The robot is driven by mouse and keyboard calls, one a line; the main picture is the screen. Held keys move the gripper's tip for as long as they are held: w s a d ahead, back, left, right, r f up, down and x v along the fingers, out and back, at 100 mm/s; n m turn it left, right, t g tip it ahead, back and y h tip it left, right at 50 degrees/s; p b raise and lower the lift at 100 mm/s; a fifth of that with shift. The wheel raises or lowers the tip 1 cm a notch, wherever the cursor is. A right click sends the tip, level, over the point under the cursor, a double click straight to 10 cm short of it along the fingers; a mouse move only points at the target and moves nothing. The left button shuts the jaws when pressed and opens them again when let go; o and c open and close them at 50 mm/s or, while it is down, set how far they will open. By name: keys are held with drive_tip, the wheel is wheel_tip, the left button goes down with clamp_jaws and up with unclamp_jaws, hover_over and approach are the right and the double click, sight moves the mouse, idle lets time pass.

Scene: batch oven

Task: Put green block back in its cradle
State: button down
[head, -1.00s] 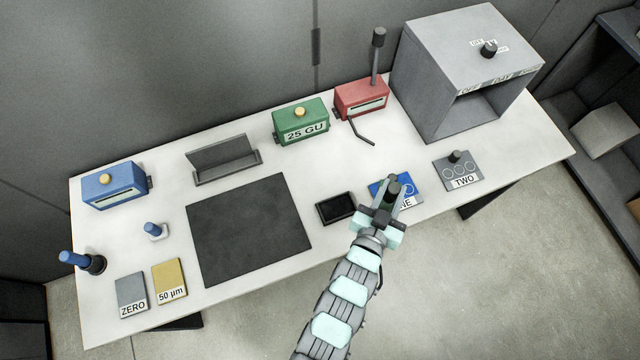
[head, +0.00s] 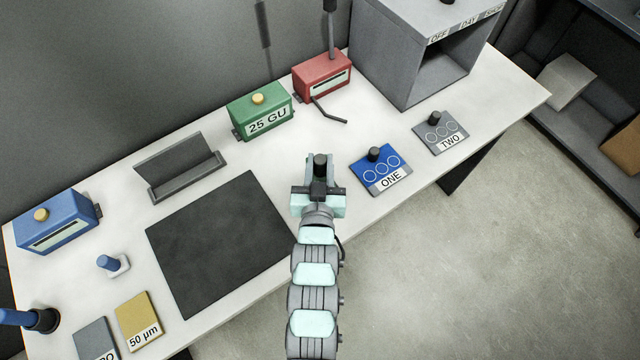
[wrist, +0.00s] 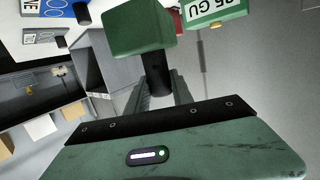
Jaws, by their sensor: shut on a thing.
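In the wrist view a plain green block (wrist: 138,30) with a black cylindrical handle (wrist: 155,80) is at the fingers. My gripper (wrist: 163,92) is shut on the handle, with the block beyond the fingertips. In the head view my gripper (head: 319,172) is over the table, right of the dark mat and left of the blue ONE plate; the block itself is not clearly seen there. A grey angled holder (head: 180,168) stands empty behind the mat; I cannot tell if it is the cradle. The small black tray seen earlier is hidden behind my gripper.
A green 25 GU box (head: 261,112), a red box (head: 322,78) with a bent rod and a grey oven (head: 400,60) stand at the back. The ONE plate (head: 381,172) and TWO plate (head: 440,134) carry black knobs. The dark mat (head: 220,235) is bare.

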sight(320, 179)
wheel_tip(320, 179, down, 7)
drive_tip(key=shift+f+p, duration=0.1)
drive_tip(key=shift+p, duration=0.25)
drive_tip(key=shift+f, duration=0.15)
drive_tip(key=shift+f+b, duration=0.4)
drive_tip(key=shift+f, duration=0.1)
drive_tip(key=c, duration=1.1)
unclamp_jaws()
